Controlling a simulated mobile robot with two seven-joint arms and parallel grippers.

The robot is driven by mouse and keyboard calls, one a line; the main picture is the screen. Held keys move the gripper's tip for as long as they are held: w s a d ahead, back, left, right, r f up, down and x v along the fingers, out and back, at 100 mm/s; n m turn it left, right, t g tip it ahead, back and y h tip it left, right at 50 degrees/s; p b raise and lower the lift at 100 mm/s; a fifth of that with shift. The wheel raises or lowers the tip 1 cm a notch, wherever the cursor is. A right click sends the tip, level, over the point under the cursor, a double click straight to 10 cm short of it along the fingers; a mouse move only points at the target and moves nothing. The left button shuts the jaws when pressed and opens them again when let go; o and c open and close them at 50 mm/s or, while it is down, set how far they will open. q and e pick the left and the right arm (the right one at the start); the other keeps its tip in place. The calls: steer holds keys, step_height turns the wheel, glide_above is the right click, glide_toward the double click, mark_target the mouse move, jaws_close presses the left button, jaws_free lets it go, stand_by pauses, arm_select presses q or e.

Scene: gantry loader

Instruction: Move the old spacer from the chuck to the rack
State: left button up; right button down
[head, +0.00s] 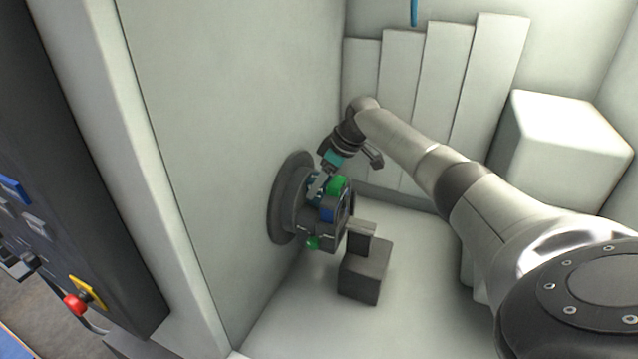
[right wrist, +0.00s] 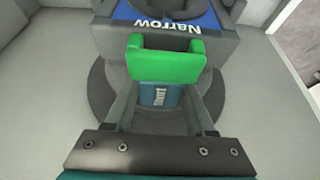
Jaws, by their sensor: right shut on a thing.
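The chuck (head: 284,205) is a dark round disc on the pale wall, with blocks in green and blue around its face; it also fills the back of the right wrist view (right wrist: 105,100). A teal piece marked "Short" (right wrist: 160,95), which looks like the old spacer, sits at the chuck, partly under a green block (right wrist: 165,60). My right gripper (right wrist: 162,102) is shut on this teal piece, one finger on each side. In the head view my right gripper (head: 316,188) reaches down to the chuck's upper side. I cannot make out the rack for certain. My left gripper is not in view.
A blue block marked "Narrow" (right wrist: 185,27) lies just beyond the green one. A dark stepped block (head: 366,268) stands on the floor close to the chuck. A white box (head: 565,135) is at the right. A control panel with a red button (head: 75,304) is at the left.

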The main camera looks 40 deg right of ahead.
steer(key=shift+r+p, duration=3.05)
steer(key=shift+r, duration=0.2)
steer(key=shift+f, duration=0.1)
